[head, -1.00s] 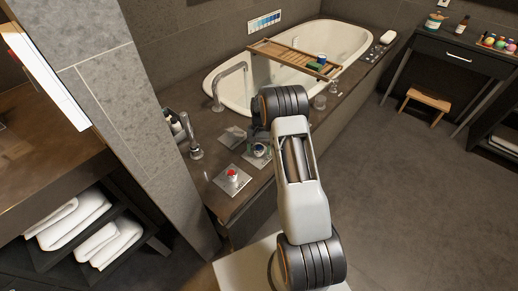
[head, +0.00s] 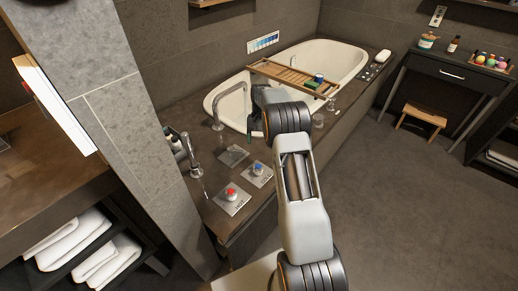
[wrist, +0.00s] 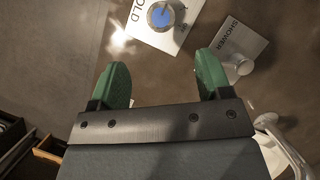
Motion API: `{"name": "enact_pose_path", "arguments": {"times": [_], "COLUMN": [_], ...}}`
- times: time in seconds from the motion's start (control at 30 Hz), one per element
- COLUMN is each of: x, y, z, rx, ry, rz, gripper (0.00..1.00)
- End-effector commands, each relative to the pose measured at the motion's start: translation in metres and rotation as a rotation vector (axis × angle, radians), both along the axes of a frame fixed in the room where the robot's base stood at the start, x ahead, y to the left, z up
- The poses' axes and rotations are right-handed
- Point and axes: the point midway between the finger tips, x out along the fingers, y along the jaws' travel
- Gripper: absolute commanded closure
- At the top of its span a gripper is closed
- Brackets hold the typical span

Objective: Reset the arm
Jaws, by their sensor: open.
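My gripper (wrist: 163,80) is open and empty, with its two green fingertips spread apart in the wrist view. It is above the brown tub surround, near the cold plate with the blue knob (wrist: 162,16) and the shower plate (wrist: 232,48), and touches neither in that view. In the head view my arm reaches over the surround, and only a small green part of the gripper (head: 249,127) shows beside the dark wrist joint. The blue knob (head: 257,169) and the red knob (head: 231,192) stand on their square plates below it.
A white bathtub (head: 225,106) with a wooden tray (head: 285,76) lies behind my arm. A tall tap (head: 190,155) stands left of the plates, by a tiled pillar (head: 110,110). A wooden stool (head: 423,113) stands under a dark table at right. The floor at right is clear.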

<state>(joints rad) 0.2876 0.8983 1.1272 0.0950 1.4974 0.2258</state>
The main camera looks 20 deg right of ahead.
Motion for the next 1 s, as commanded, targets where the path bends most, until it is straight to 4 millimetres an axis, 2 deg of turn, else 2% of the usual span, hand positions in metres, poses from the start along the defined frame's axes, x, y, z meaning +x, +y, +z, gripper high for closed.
{"name": "enact_pose_path", "arguments": {"times": [0.2, 0.77, 0.87, 0.93, 1.0], "x": [0.004, 0.005, 0.007, -0.004, -0.016], "y": [-0.003, -0.003, -0.004, -0.002, 0.001], "z": [0.011, 0.012, 0.001, -0.017, -0.018], "rx": [0.001, 0.001, -0.004, 0.000, -0.004], "ry": [0.001, -0.007, -0.038, -0.028, -0.039], "rz": [0.000, 0.008, 0.030, 0.049, 0.071], "gripper": [0.29, 0.29, 0.29, 0.29, 0.29]}}
